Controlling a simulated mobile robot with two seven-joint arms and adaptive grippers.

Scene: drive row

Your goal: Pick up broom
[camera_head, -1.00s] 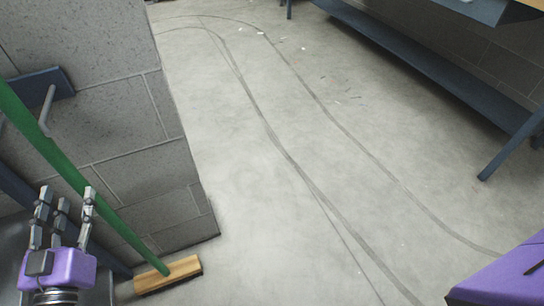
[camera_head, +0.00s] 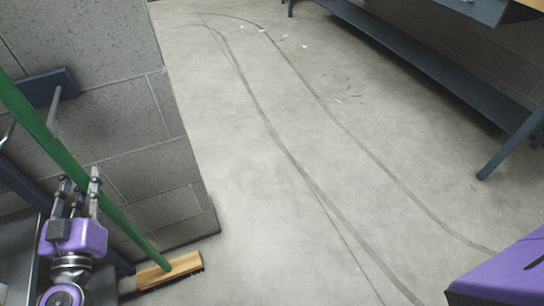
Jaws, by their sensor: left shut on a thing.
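The broom has a long green handle (camera_head: 62,155) and a wooden head (camera_head: 170,270) with dark bristles. It leans at a slant at the left, its head on the floor by the foot of the block wall. My left gripper (camera_head: 80,188), with a purple body and grey fingers, is at the middle of the handle and shut on it. The fingers partly cover the handle there. The right gripper is not in view; a purple part of mine shows at the lower right.
A grey block wall (camera_head: 110,70) with a dark blue bracket (camera_head: 45,88) stands behind the broom. A blue bench (camera_head: 440,70) with a low shelf runs along the upper right. The concrete floor between is open, with tyre marks and small scattered scraps (camera_head: 350,90).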

